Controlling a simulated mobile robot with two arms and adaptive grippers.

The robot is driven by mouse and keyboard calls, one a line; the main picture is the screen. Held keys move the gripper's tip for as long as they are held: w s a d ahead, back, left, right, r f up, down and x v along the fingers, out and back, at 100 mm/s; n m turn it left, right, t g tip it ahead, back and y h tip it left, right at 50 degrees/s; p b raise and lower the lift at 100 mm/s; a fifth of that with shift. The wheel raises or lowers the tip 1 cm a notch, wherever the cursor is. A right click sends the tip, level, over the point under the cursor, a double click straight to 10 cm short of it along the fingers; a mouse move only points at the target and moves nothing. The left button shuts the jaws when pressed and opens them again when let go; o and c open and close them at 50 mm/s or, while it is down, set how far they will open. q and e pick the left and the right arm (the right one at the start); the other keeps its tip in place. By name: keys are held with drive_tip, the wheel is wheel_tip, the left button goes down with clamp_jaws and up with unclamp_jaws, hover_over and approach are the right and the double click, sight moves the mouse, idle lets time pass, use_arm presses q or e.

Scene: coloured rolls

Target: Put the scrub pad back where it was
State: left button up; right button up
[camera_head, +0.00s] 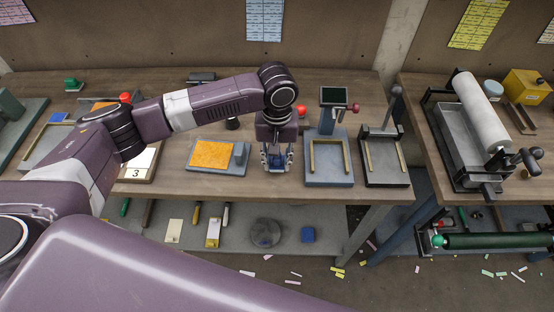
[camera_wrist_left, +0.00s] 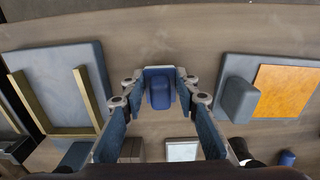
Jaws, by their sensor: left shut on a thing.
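My left gripper (camera_head: 276,165) hangs over the front part of the middle table, between the orange-topped plate and a fixture with gold rails. In the left wrist view its fingers (camera_wrist_left: 160,85) are closed on a small blue block with a paler blue edge (camera_wrist_left: 160,94), which looks like the scrub pad. The block sits between the two fingertips, with bare wood around it. Whether it touches the tabletop I cannot tell. My right gripper is not in view.
A grey-blue plate with an orange sheet (camera_head: 212,154) and grey block is left of the gripper. The gold-railed fixture (camera_head: 328,178) is close on its right, a lever fixture (camera_head: 385,165) beyond. A roller machine (camera_head: 480,120) stands on the right table. Bare wood lies between plate and fixture.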

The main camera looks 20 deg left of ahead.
use_arm(q)
drive_tip(key=shift+f, duration=0.5)
drive_tip(key=o, duration=1.2)
drive_tip(key=shift+r, duration=0.1)
wheel_tip(320, 180, up, 12)
drive_tip(key=shift+f, duration=0.1)
